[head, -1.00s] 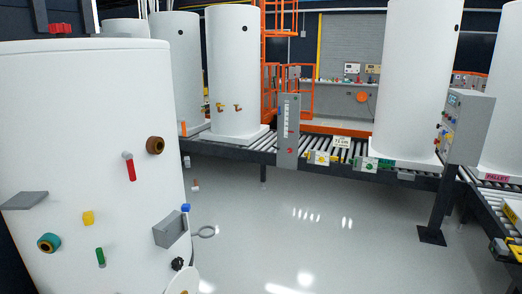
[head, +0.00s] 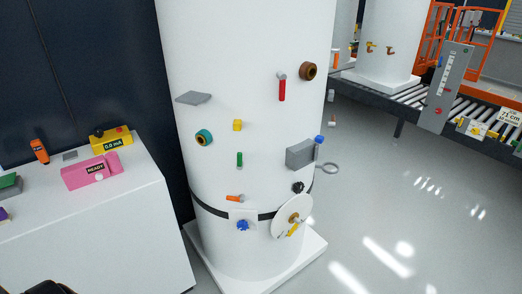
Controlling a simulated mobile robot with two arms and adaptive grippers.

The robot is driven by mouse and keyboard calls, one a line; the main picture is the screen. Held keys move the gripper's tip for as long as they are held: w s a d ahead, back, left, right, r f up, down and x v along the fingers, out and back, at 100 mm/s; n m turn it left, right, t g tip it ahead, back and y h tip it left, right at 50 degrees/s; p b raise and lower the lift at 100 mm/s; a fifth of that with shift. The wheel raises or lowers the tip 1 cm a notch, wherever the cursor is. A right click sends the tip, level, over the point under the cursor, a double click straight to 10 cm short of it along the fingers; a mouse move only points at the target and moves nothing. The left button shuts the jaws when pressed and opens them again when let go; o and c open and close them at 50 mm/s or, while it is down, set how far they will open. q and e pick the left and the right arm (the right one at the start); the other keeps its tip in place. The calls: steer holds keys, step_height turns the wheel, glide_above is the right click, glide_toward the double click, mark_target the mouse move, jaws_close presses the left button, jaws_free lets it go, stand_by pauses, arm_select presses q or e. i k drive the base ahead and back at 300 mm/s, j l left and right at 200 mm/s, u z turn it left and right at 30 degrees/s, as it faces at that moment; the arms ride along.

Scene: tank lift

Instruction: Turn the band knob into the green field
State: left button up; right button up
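A white tank (head: 215,60) stands upright in the middle of the head view, with a black band (head: 210,206) around its lower part. A blue knob (head: 243,225) sits on a small pale plate at the band, below an orange lever (head: 235,198). A black knob (head: 298,187) sits further right, just above a white round disc (head: 284,215) with a brown hub and a yellow part. I cannot tell which of these is the band knob. No green field can be made out at this size.
The tank's white base plate (head: 316,246) juts out at floor level. A roller conveyor (head: 385,92) is behind right. The floor (head: 410,220) on the right is clear.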

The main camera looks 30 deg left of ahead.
mark_target(243, 224)
steer(key=u, duration=1.15)
